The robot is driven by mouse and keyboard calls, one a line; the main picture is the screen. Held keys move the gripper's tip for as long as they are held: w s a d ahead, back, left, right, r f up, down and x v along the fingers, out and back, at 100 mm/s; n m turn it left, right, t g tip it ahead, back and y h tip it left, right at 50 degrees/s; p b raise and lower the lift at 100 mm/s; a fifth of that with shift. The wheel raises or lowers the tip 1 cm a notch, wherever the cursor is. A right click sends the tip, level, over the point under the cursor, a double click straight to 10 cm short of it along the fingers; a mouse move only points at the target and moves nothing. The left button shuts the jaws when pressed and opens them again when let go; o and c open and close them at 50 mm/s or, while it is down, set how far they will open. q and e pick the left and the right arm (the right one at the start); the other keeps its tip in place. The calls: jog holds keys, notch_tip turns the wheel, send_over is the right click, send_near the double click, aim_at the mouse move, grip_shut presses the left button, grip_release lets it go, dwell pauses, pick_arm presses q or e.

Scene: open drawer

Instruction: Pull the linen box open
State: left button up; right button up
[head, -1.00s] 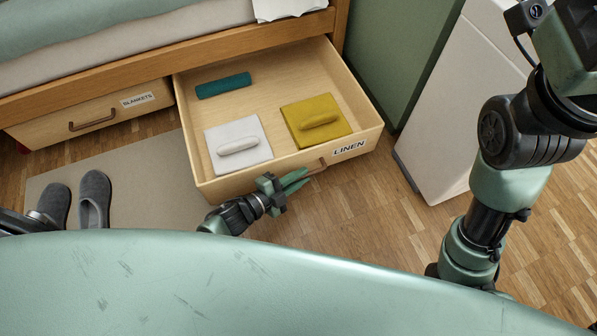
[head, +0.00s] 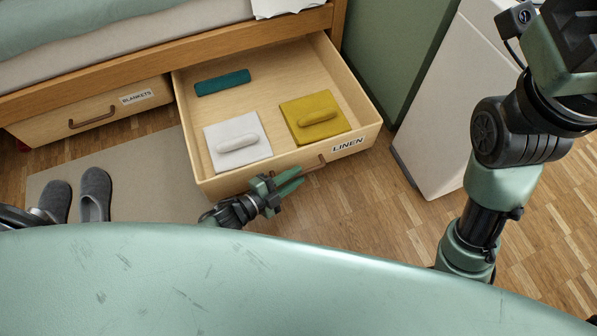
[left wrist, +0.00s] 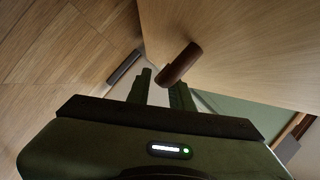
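The linen box (head: 285,165) is a pale wooden drawer with a "LINEN" label, pulled well out from under the bed. Its front also shows in the left wrist view (left wrist: 245,45). Its brown bar handle (head: 314,164) is on the front and shows close up in the left wrist view (left wrist: 180,64). My left gripper (head: 290,181) is just in front of the handle. Its two fingers (left wrist: 160,90) stand apart, with the handle's near end by the right finger; no firm hold shows. My right arm is at the right; its gripper is out of view.
The box holds a teal roll (head: 222,82), a white folded cloth (head: 225,158) and a yellow one (head: 305,108). The blankets drawer (head: 100,112) is shut at left. Slippers (head: 94,195) lie on a mat. A white cabinet (head: 440,110) stands right; floor between is clear.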

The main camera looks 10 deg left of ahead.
pick_arm(q)
jog(key=p+v, duration=0.2)
jog(key=v, duration=0.4)
dwell(0.4)
